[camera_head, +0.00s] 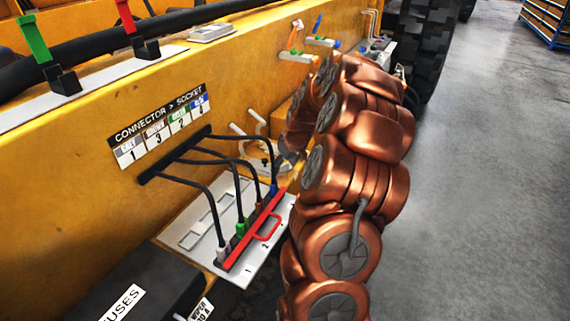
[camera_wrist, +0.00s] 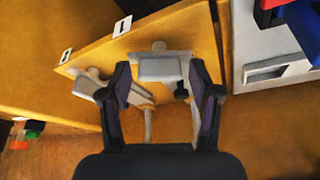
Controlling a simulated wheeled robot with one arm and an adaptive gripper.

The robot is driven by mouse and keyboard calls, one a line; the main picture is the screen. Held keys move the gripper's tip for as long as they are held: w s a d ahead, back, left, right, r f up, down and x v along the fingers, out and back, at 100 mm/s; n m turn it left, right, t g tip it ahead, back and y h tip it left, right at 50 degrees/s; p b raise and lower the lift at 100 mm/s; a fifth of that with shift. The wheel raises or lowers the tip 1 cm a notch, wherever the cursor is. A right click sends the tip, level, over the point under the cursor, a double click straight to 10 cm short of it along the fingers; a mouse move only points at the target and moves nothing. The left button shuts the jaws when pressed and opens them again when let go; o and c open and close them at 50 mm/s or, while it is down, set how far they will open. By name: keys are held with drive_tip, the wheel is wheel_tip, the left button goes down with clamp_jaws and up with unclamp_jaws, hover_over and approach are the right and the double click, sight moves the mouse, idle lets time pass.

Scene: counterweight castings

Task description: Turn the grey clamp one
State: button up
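Two grey clamp pieces show in the wrist view on a yellow plate. One grey clamp (camera_wrist: 158,68) with a flat block-like top lies between my fingertips; a second grey piece (camera_wrist: 100,84) is at a slant just left of my left finger. I cannot tell which one is meant. My gripper (camera_wrist: 160,72) is open, its fingers on either side of the first clamp; contact is not clear. In the head view, pale grey handles (camera_head: 250,128) show on the yellow machine's side, left of my arm, which hides most of my gripper.
A white socket panel (camera_head: 255,262) with a red handled bar (camera_head: 265,229) and cabled connectors stands below the clamps, close to my arm. A black fuse box (camera_head: 135,290) is at lower left. Orange-handled fittings (camera_head: 296,57) sit farther along. Grey floor (camera_head: 480,200) is free at right.

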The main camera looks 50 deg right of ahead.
drive_tip(key=c, duration=0.9)
drive_tip(key=shift+f+b, duration=0.1)
drive_tip(key=shift+b, duration=0.25)
drive_tip(key=m+h+b, duration=0.1)
drive_tip(key=m+b, duration=0.1)
drive_tip(key=m, duration=0.1)
drive_tip(key=shift+f+b, duration=0.1)
drive_tip(key=shift+b, duration=0.25)
drive_tip(key=m+g+h+b, duration=0.1)
drive_tip(key=m+b, duration=0.1)
drive_tip(key=m, duration=0.1)
drive_tip(key=shift+b, duration=0.35)
drive_tip(key=m+h+b, duration=0.1)
drive_tip(key=m, duration=0.2)
drive_tip(key=shift+w+g, duration=0.15)
drive_tip(key=shift+g, duration=0.25)
drive_tip(key=shift+a+r+m+g+h+b, duration=0.15)
drive_tip(key=shift+m+g+b, duration=0.3)
drive_tip(key=shift+m, duration=0.55)
drive_tip(key=shift+r+m+g+h+b, duration=0.1)
drive_tip(key=shift+m+g+h+b, duration=0.3)
drive_tip(key=shift+m, duration=0.6)
